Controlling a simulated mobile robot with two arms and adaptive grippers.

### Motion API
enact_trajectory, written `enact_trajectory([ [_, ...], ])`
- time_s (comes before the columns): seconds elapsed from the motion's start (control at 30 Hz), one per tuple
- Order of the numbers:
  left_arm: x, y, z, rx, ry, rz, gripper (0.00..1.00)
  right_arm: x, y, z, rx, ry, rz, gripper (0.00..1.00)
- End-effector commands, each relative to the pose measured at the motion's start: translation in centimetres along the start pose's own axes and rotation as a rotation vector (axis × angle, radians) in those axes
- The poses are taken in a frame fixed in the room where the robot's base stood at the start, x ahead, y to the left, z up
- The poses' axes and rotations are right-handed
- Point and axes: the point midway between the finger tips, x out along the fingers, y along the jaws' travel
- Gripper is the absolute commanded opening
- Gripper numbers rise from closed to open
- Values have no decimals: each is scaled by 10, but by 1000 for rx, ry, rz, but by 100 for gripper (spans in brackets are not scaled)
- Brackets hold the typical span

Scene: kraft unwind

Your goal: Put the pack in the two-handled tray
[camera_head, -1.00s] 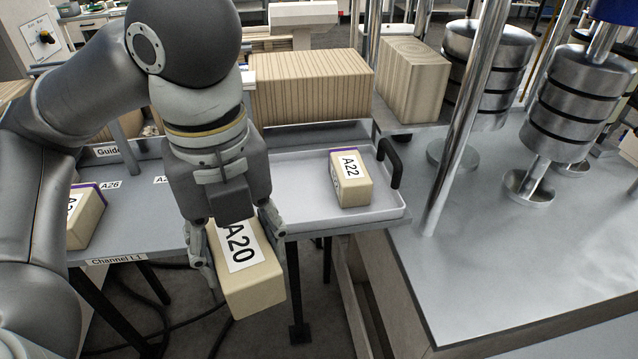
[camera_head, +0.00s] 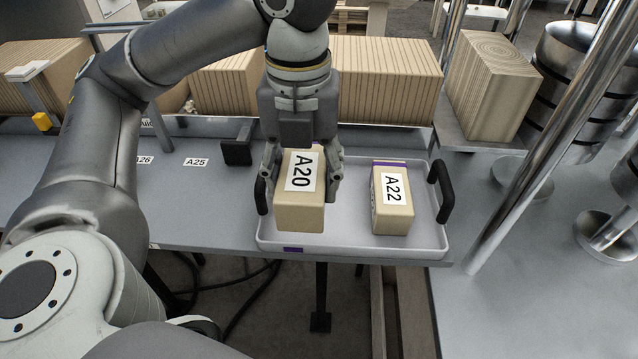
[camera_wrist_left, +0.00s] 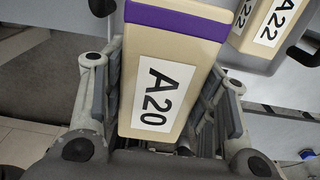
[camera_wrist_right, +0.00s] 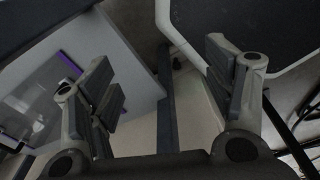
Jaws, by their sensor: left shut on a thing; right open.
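The pack labelled A20 (camera_head: 300,207) is tan with a white label. In the left wrist view the same pack (camera_wrist_left: 150,50) shows a purple band at its far end. My left gripper (camera_head: 302,172) is shut on it and holds it over the left half of the two-handled tray (camera_head: 345,247). I cannot tell whether the pack touches the tray floor. The tray is light grey with a black handle at each end. Another pack, A22 (camera_head: 393,205), sits in its right half. My right gripper (camera_wrist_right: 165,95) is open and empty in the right wrist view; the head view does not show it.
Large corrugated stacks (camera_head: 385,80) stand behind the tray. Metal posts and a grey bench (camera_head: 540,290) are at the right. The table surface (camera_head: 190,205) left of the tray is clear, with flat labels such as A25 (camera_head: 196,162).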

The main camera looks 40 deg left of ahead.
Motion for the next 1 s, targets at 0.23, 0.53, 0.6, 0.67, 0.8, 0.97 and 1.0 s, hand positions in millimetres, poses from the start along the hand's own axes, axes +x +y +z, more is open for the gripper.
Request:
enact_trajectory([
  [0.23,38,-2,42,-3,5,2,22,7,-1,6,0,-8,-1,75],
  [0.53,61,-4,63,-2,1,0,22,6,4,-28,-1,45,5,75],
  [0.6,68,-3,69,-3,3,1,22,6,4,-27,-1,42,5,75],
  [0.67,78,-3,70,0,3,2,22,6,3,-23,-1,37,4,75],
  [0.8,95,-3,70,1,0,1,22,5,2,-12,-1,21,2,75],
  [0.97,99,-4,70,2,-1,-2,22,5,0,-5,-1,10,1,75],
  [1.0,99,-4,70,2,-1,-2,22,5,0,-5,-1,10,1,75],
])
